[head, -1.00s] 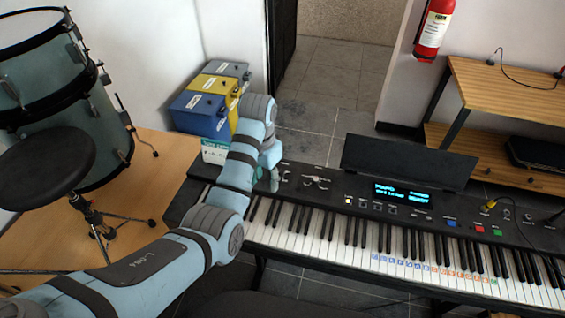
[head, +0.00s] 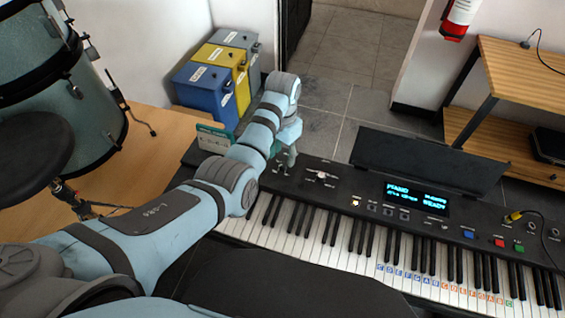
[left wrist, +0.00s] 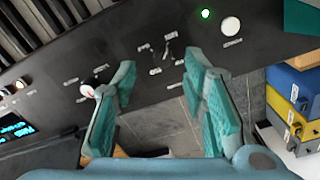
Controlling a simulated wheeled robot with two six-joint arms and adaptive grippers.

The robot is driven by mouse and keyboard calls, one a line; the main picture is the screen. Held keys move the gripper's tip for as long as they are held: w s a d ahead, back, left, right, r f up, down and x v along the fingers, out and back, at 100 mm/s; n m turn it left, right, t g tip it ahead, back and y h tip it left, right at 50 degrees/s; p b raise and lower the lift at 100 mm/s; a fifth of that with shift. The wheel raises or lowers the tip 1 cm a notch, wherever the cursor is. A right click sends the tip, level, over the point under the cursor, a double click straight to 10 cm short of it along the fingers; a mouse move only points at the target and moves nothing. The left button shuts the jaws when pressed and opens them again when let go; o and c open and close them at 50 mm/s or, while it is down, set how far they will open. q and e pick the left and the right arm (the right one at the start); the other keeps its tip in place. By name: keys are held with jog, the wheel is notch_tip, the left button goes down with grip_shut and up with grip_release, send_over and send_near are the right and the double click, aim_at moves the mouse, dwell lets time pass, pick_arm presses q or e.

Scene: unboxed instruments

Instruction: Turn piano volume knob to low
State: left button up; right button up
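The black digital piano (head: 440,228) has a control panel along its back edge, with a lit blue display. A white knob (head: 321,174) stands on the panel's left part. In the left wrist view, a pale knob with a red mark (left wrist: 89,88) is partly hidden behind one finger. A small control with light ends (left wrist: 167,50) sits farther along the panel. The labels are too small to read. My left gripper (head: 291,157) is over the panel's left end, left of the white knob. In the left wrist view my left gripper (left wrist: 162,105) has its fingers wide apart, with nothing between them.
Blue, yellow and grey boxes (head: 202,88) are farther back. A black music stand (head: 425,160) rises behind the display.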

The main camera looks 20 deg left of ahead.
aim_at(283, 164)
pick_arm(q)
jog(key=f, duration=0.2)
jog(key=w+f+b, duration=0.1)
jog(key=f, duration=0.2)
jog(key=shift+f, duration=0.1)
jog(key=shift+s, duration=0.2)
grip_shut()
pick_arm(e)
jog(key=shift+w+f, duration=0.6)
jog(key=shift+f, duration=0.1)
pick_arm(q)
jog(key=shift+r+m+p, duration=0.25)
jog(key=shift+m+p, duration=0.05)
pick_arm(e)
jog(key=shift+r, duration=0.25)
